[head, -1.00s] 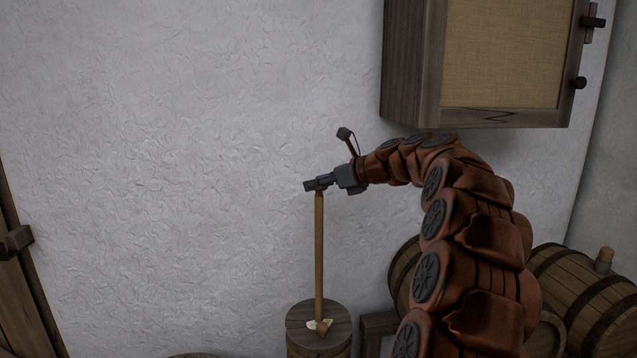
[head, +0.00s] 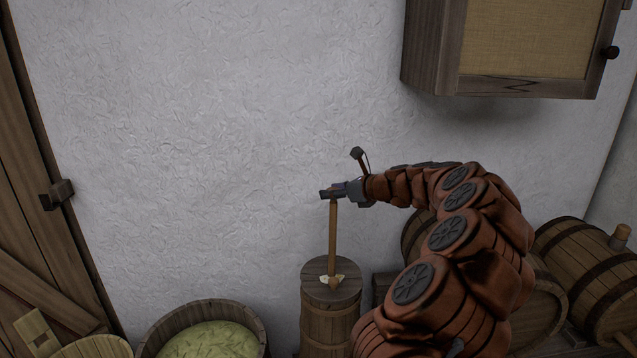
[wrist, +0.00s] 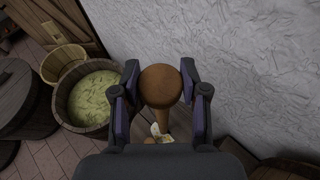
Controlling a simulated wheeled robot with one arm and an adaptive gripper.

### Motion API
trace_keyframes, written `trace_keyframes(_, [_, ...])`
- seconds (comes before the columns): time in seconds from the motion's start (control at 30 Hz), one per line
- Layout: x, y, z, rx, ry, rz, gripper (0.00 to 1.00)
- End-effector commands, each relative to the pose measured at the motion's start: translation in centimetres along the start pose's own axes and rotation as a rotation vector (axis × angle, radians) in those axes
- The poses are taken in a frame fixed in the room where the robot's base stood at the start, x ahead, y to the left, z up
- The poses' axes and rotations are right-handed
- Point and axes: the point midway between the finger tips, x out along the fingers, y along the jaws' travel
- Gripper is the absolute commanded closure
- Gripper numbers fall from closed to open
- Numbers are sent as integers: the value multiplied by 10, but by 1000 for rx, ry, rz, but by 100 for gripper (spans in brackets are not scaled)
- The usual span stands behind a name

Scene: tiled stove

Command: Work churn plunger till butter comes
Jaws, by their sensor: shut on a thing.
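The wooden churn (head: 331,312) stands upright against the white wall in the head view, with a round lid (head: 318,292) on top. The plunger's pale staff (head: 333,238) rises from the middle of the lid. My gripper (head: 328,194) is shut on the top of the staff. In the wrist view the round plunger top (wrist: 160,86) sits between the two fingers. A pale, cream-coloured smear (head: 326,279) lies on the lid around the staff's foot. The inside of the churn is hidden by the lid.
A tub of greenish stuff (head: 212,341) stands left of the churn, with a smaller wooden tub (head: 92,348) beside it. Barrels (head: 588,268) lie at the right. A wall cabinet (head: 528,50) hangs above at the upper right. A wooden door (head: 35,190) is at the left.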

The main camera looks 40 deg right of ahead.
Motion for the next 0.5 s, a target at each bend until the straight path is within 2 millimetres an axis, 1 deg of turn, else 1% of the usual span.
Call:
trace_keyframes(0.03, [0,-1,-6,1,7,-1,100])
trace_keyframes(0.27, [1,-1,-8,1,11,1,100])
trace_keyframes(0.3, [1,-1,-8,1,12,1,53])
trace_keyframes(0.5, [2,1,-6,0,9,3,32])
